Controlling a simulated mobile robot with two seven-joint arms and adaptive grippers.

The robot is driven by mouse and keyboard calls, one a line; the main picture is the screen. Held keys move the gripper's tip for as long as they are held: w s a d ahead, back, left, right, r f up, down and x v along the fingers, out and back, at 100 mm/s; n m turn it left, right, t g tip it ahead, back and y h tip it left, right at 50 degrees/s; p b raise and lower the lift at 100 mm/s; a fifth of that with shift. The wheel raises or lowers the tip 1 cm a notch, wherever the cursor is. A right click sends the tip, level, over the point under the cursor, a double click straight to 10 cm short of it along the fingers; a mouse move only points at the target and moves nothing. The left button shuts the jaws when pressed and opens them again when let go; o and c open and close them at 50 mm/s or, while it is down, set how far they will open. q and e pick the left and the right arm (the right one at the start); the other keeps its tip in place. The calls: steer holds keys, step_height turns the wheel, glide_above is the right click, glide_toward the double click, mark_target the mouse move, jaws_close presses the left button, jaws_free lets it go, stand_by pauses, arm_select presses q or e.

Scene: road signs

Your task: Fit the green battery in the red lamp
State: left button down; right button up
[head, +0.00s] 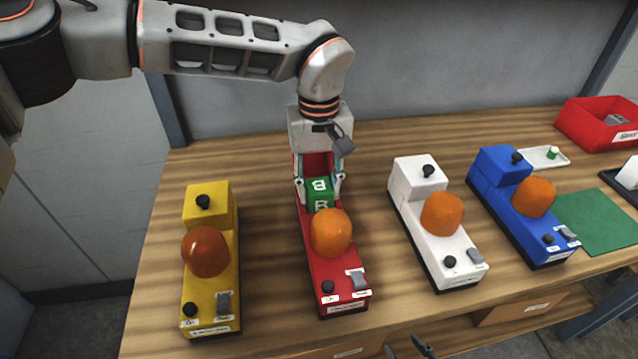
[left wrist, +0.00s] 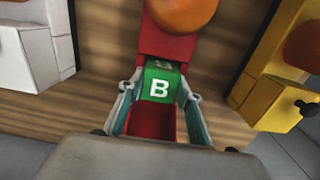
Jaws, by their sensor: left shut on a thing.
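The red lamp (head: 314,240) stands on the wooden table with an orange dome at its middle; it also shows in the left wrist view (left wrist: 166,46). The green battery (head: 320,194), marked with a white B, is at the lamp's back part, behind the dome. My left gripper (head: 319,190) points down there and is shut on the battery, one finger on each side. In the left wrist view the battery (left wrist: 160,86) sits between the fingertips, with a red hollow (left wrist: 152,122) beside it. I cannot tell how deep the battery sits. My right gripper is not in view.
A yellow lamp (head: 224,290) stands to the left, a white lamp (head: 432,246) and a blue lamp (head: 510,205) to the right. Further right are a green mat (head: 592,226), a small white tray (head: 541,161) and a red bin (head: 590,128). Bare wood separates the lamps.

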arm_select(q)
steer(key=shift+f, duration=0.1)
stand_by(0.5)
steer(key=c, duration=1.3)
jaws_free()
step_height(320, 180, up, 12)
